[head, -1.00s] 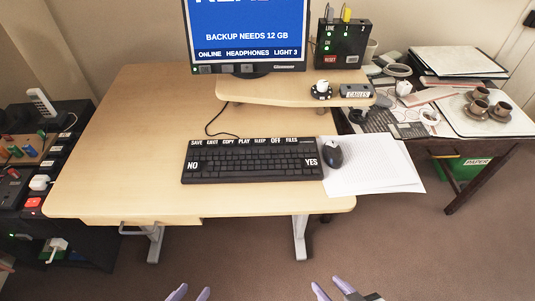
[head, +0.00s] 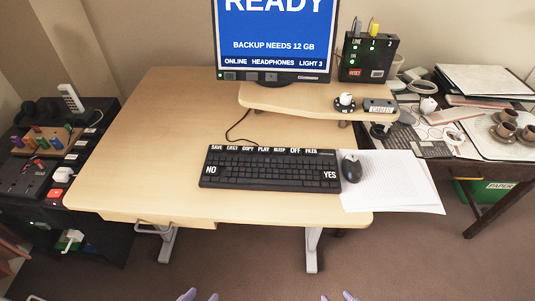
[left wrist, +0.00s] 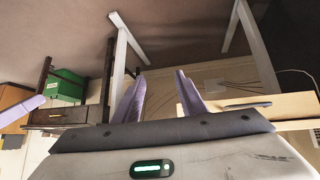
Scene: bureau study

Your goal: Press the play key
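The black keyboard (head: 270,173) lies on the light wooden desk, with white labels along its top row. The play key (head: 263,149) is in that row, between the COPY and SLEEP labels. My left gripper (head: 200,296) shows only as purple fingertips at the bottom edge, in front of the desk and well short of the keyboard. Its two fingers stand apart and empty in the left wrist view (left wrist: 160,98). My right gripper (head: 338,297) is also at the bottom edge, fingers apart, nothing seen between them.
The desk (head: 150,150) is clear left of the keyboard. A mouse (head: 351,168) on white papers (head: 395,185) lies to its right. A monitor (head: 275,40) reading READY stands behind, by a raised shelf (head: 300,97). A dark side unit (head: 100,200) stands at left.

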